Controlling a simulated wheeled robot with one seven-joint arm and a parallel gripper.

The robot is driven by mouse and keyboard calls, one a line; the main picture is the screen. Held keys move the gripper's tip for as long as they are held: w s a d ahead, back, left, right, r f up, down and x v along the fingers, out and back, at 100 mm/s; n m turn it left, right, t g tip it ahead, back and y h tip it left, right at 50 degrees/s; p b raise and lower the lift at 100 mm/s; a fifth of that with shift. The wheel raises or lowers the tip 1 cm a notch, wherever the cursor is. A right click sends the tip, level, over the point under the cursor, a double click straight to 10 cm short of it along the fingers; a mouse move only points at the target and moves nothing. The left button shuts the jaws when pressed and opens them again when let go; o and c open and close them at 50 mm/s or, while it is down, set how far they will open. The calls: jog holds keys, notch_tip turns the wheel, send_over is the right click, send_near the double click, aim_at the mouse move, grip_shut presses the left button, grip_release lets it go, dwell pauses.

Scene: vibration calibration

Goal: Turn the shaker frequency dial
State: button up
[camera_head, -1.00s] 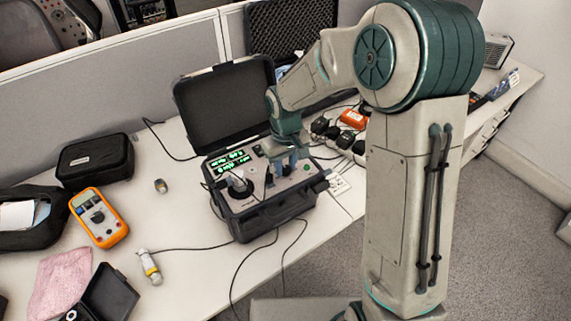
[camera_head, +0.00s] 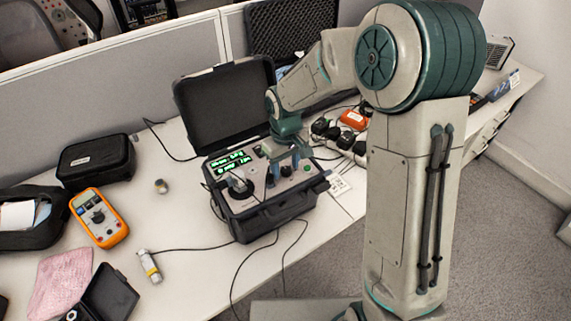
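The shaker (camera_head: 265,211) is a black case with its lid (camera_head: 225,102) open, standing on the desk. Its panel has a lit green display (camera_head: 232,162) at the upper left and a round shaker head (camera_head: 239,187) below it. My gripper (camera_head: 284,177) points down over the right half of the panel, fingers close to its surface. The two fingers are apart, with a gap between them. The frequency dial is too small or hidden by my gripper to make out, so I cannot tell whether the fingers touch it.
An orange multimeter (camera_head: 98,217), a black pouch (camera_head: 95,161), a pink cloth (camera_head: 62,284) and a small cylindrical sensor (camera_head: 149,266) lie left on the desk (camera_head: 190,265). Cables hang over the front edge. Power plugs and an orange box (camera_head: 354,119) are behind right. A partition (camera_head: 130,70) stands behind.

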aim_at(286, 169)
jog(key=shift+r, duration=0.1)
notch_tip(286, 169, up, 14)
jog(key=shift+b, duration=0.35)
dwell(0.5)
jog(key=s+d+m+t, duration=0.1)
jog(key=s+d+m, duration=0.2)
jog(key=s+d, duration=0.4)
jog(key=s+d+m+t, duration=0.2)
jog(key=s+d+m, duration=0.2)
jog(key=s+d, duration=0.3)
jog(key=s, duration=0.5)
jog(key=shift+s+f, duration=0.25)
jog(key=shift+f, duration=0.05)
jog(key=shift+d, duration=0.1)
dwell(0.7)
